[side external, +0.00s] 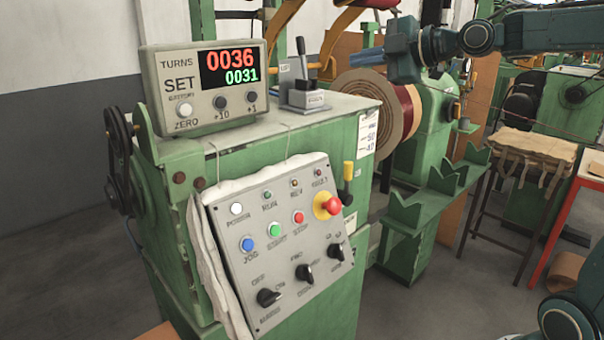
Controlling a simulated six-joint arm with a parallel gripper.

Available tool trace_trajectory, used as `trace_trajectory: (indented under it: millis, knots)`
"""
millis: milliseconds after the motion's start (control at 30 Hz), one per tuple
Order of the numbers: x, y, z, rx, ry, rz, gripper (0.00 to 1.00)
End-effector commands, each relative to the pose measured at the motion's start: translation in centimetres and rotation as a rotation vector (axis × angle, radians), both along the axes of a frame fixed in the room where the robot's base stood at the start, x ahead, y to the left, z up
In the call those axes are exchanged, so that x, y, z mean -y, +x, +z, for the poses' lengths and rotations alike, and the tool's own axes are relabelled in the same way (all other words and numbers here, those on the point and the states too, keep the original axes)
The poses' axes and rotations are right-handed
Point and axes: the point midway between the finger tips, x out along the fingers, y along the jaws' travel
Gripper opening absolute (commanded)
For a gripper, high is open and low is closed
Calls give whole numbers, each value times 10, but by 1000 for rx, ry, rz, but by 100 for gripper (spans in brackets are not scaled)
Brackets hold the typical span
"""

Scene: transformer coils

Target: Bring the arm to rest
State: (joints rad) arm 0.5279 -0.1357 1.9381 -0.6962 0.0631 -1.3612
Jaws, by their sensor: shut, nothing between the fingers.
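My gripper (368,57) is at the top centre right in the side external view, pointing left, with its fingers shut and empty. It is held in the air in front of or over a large reel (372,112) with a brown face and dark red winding; the exact gap cannot be told. My arm reaches in from the right edge. The turns counter (205,88) reads 0036 in red and 0031 in green. The control panel (275,245) has a blue jog button, a green start button, a red stop button and a red emergency knob (327,205).
A green winding machine (290,140) fills the middle, with a lever box (305,97) on top. A green notched rack (430,205) stands right of it. A small table with brown sheets (525,153) and a red frame (560,225) stand farther right. Grey floor shows between them.

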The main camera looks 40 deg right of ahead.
Motion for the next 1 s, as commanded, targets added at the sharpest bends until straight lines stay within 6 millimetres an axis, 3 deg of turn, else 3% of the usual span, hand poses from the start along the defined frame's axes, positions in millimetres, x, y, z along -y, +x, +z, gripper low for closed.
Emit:
trace_trajectory:
  millis: [100, 400, 800, 1000]
  knots:
    - [-25, -25, -21, -129, 116, -45, 0]
    - [-61, -100, -81, -441, 413, -259, 0]
    - [-73, -220, -163, -750, 775, -695, 0]
    - [-70, -260, -189, -820, 885, -870, 0]
